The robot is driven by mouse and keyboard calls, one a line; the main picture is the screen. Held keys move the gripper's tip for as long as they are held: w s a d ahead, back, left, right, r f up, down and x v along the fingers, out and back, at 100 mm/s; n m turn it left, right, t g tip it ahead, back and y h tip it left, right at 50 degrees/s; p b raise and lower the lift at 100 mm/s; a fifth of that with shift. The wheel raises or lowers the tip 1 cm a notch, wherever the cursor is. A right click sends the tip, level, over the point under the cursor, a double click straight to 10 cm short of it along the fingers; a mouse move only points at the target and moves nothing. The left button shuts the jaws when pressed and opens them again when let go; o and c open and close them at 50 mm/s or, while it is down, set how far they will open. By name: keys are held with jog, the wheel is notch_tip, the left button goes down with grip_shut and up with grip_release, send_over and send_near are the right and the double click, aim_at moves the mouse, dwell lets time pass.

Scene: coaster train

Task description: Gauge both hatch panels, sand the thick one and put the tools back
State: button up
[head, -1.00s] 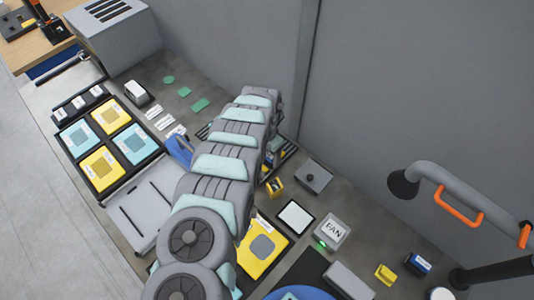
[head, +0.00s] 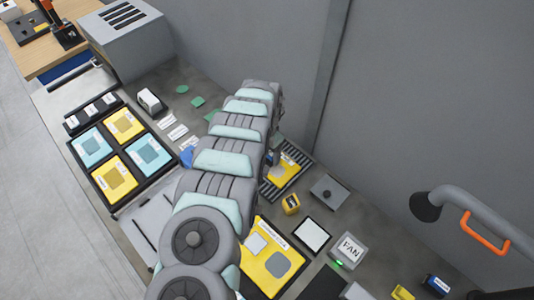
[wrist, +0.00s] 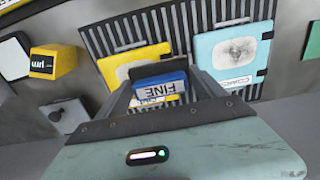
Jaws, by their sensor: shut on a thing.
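My gripper (wrist: 160,84) is shut on a blue block marked FINE (wrist: 161,90). In the wrist view it is over the near edge of a yellow panel (wrist: 133,62), which has a worn grey patch. I cannot tell whether the block touches the panel. A teal panel (wrist: 232,48) with a grey patch and a partly readable label lies right of it. Both lie on a dark slatted rack (wrist: 104,42). In the head view the yellow panel (head: 283,173) shows on the rack (head: 268,190), while my arm hides the teal one. A yellow gauge-like block (wrist: 52,62) stands beside the rack.
A black tray (head: 111,201) holds several teal and yellow panels at left. A large yellow board (head: 258,270), a white pad (head: 311,235), a knobbed grey plate (head: 328,193) and a green-lit FAN box (head: 348,248) lie right of my arm. A hose with an orange handle (head: 484,232) overhangs the right.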

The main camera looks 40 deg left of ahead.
jog(key=shift+s+d+r+p, duration=0.1)
jog(key=shift+r+p, duration=0.6)
jog(key=shift+r, duration=0.55)
jog(key=shift+d+r+p, duration=0.1)
jog(key=shift+r+p, duration=0.55)
jog(key=shift+r, duration=0.6)
